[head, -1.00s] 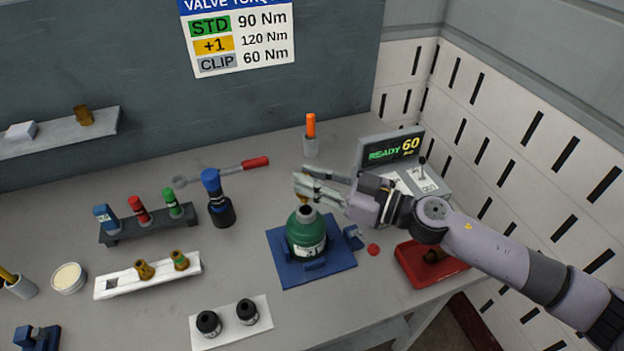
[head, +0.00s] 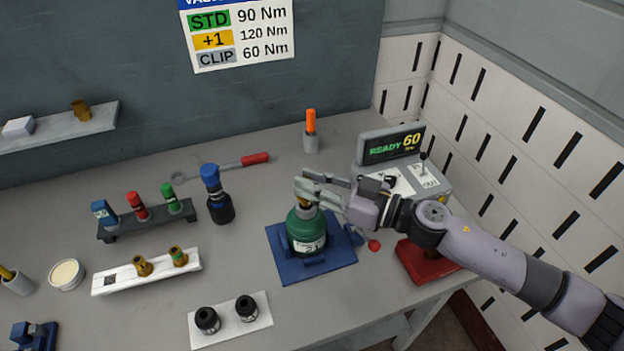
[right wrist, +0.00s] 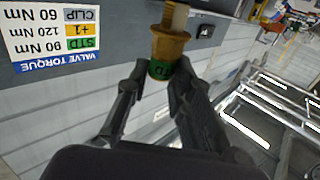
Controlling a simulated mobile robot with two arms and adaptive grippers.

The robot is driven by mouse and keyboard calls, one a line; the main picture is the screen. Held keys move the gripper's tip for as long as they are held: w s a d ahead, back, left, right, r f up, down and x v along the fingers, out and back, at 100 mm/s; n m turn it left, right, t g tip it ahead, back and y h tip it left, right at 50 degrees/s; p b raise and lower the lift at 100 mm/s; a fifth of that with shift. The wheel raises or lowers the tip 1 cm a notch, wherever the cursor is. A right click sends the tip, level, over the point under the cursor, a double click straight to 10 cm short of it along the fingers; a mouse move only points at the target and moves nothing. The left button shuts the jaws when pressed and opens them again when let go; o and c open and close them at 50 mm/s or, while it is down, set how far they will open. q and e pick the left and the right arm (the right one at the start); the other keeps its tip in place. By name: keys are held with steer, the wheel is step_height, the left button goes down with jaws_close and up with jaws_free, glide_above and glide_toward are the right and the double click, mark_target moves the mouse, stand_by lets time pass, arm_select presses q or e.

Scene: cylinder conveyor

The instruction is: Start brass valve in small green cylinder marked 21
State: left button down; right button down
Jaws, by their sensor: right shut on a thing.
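The small green cylinder (head: 307,230), with a white label that seems to read 21, stands upright in the blue holder (head: 335,260). My right gripper (head: 308,192) is shut on a brass valve with a green band; the valve (right wrist: 172,42) shows clearly in the right wrist view between the fingertips (right wrist: 160,75). In the head view the valve is mostly hidden by the fingers, with a bit of brass just over the cylinder's neck. It seems to touch the neck; I cannot tell whether it sits in the thread. My left gripper is out of view.
A white rack (head: 120,283) with two brass valves, a blue-capped bottle (head: 217,195) and a wrench (head: 225,168) lie to the left. Two black caps (head: 246,308) are in front. The display (head: 392,146) reads READY 60. A red tray (head: 425,265) stands right, under my arm.

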steer(key=shift+p, duration=0.35)
stand_by(0.5)
steer(key=shift+f+b, duration=0.5)
steer(key=shift+f, duration=0.4)
steer(key=c, duration=1.3)
jaws_free()
step_height(320, 180, up, 6)
steer(key=p, duration=0.7)
steer(key=shift+p, duration=0.3)
steer(key=shift+t, duration=0.3)
